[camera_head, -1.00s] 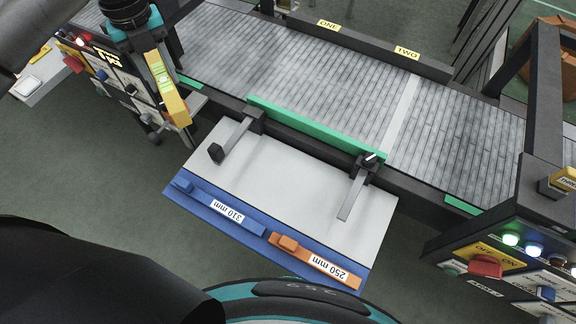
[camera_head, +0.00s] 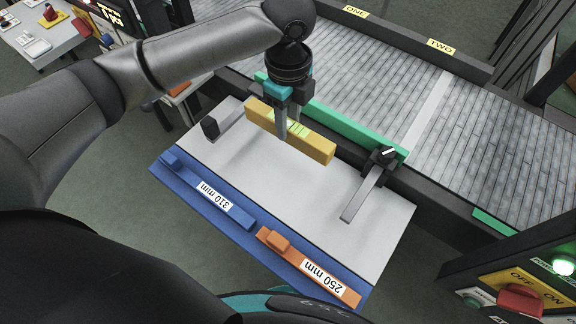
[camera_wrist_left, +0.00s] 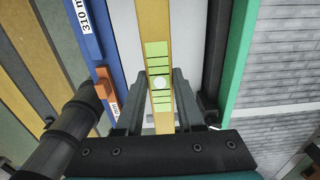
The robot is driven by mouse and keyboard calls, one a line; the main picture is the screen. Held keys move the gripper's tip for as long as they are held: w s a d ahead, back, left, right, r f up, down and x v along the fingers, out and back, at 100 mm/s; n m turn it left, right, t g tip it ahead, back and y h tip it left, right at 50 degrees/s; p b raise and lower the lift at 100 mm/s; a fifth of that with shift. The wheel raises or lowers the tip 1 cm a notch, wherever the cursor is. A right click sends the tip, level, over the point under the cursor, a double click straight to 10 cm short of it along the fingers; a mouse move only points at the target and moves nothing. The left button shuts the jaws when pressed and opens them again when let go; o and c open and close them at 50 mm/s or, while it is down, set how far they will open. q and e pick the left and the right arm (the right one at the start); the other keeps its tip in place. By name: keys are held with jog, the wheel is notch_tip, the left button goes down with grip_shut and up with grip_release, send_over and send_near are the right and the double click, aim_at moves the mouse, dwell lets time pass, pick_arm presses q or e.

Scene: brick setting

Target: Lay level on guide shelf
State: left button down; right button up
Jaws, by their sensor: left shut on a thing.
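The yellow level (camera_head: 312,142) with a pale green window is held by my left gripper (camera_head: 287,130), which is shut on its middle. The level is over the white shelf plate (camera_head: 270,180), roughly along the green guide rail (camera_head: 345,128) and on the near side of it. I cannot tell whether it touches the plate. In the left wrist view the level (camera_wrist_left: 155,30) runs between the two fingers (camera_wrist_left: 160,100), with the green guide rail (camera_wrist_left: 240,60) to its right. My right gripper is not in view.
A blue strip (camera_head: 180,190) along the plate's near edge holds a blue 310 mm bar (camera_head: 233,211) and an orange 250 mm bar (camera_head: 325,281). A black clamp knob (camera_head: 384,156) and a left bracket (camera_head: 211,127) border the plate. The slatted conveyor (camera_head: 380,80) lies behind.

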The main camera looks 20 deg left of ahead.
pick_arm(q)
notch_tip(320, 180, down, 11)
jog(key=shift+r+b, duration=0.1)
jog(key=shift+b, duration=0.9)
jog(key=shift+f+b, duration=0.5)
jog(key=shift+f, duration=1.65)
jog(key=shift+f, duration=0.15)
jog(key=c, duration=0.5)
grip_release()
notch_tip(320, 180, up, 12)
jog(key=p, duration=0.2)
jog(key=shift+p, duration=0.4)
